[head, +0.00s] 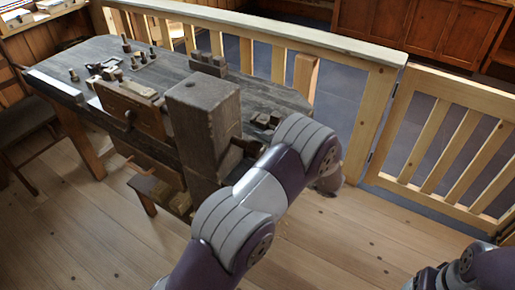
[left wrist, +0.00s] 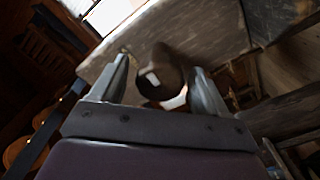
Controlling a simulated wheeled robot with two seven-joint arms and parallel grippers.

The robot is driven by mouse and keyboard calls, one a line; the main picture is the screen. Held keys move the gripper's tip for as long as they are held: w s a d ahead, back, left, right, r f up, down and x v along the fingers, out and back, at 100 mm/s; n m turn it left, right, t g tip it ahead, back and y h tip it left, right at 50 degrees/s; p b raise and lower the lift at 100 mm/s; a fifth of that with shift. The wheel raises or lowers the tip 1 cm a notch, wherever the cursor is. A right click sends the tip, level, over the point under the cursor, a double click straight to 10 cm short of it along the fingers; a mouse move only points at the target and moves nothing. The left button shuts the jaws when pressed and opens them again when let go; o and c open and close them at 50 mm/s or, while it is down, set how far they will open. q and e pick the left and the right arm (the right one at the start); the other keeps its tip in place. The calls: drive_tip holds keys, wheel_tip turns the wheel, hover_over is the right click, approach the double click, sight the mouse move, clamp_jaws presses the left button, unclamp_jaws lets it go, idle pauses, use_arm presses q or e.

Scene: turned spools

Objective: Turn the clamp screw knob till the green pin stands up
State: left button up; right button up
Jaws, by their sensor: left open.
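In the left wrist view, a dark brown rounded knob (left wrist: 166,68) with a pale patch on its end lies between the fingers of my left gripper (left wrist: 160,66). The fingers are apart, one on each side of it, with a gap visible at the left; I cannot tell whether the right finger touches it. In the head view, my left arm reaches to the right side of a thick wooden post (head: 205,105) at the bench, and its links hide the gripper there. I cannot make out a green pin in either view. My right gripper is out of view.
The wooden workbench (head: 262,98) carries small turned pieces and blocks at the back left. A slatted railing (head: 370,115) runs behind it, and a gate (head: 445,150) stands at the right. The plank floor (head: 345,235) in front is clear.

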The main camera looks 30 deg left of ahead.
use_arm(q)
drive_tip(key=c, duration=1)
drive_tip(key=shift+m, duration=0.3)
drive_tip(key=shift+c, duration=0.2)
drive_tip(key=m+p, duration=0.2)
drive_tip(key=m, duration=0.1)
drive_tip(key=shift+r+m+p, duration=0.15)
drive_tip(key=shift+m+p, duration=0.25)
drive_tip(key=m+p, duration=0.3)
drive_tip(key=m, duration=0.3)
drive_tip(key=shift+a, duration=0.1)
drive_tip(key=m+p, duration=0.1)
drive_tip(key=m, duration=0.2)
drive_tip(key=shift+w+m, duration=0.1)
drive_tip(key=shift+m, duration=0.3)
drive_tip(key=m+p, duration=0.1)
drive_tip(key=m, duration=0.3)
drive_tip(key=shift+m+p, duration=0.3)
drive_tip(key=m, duration=0.3)
drive_tip(key=shift+p, duration=0.4)
drive_tip(key=shift+f+m, duration=0.2)
drive_tip(key=shift+m, duration=1.7)
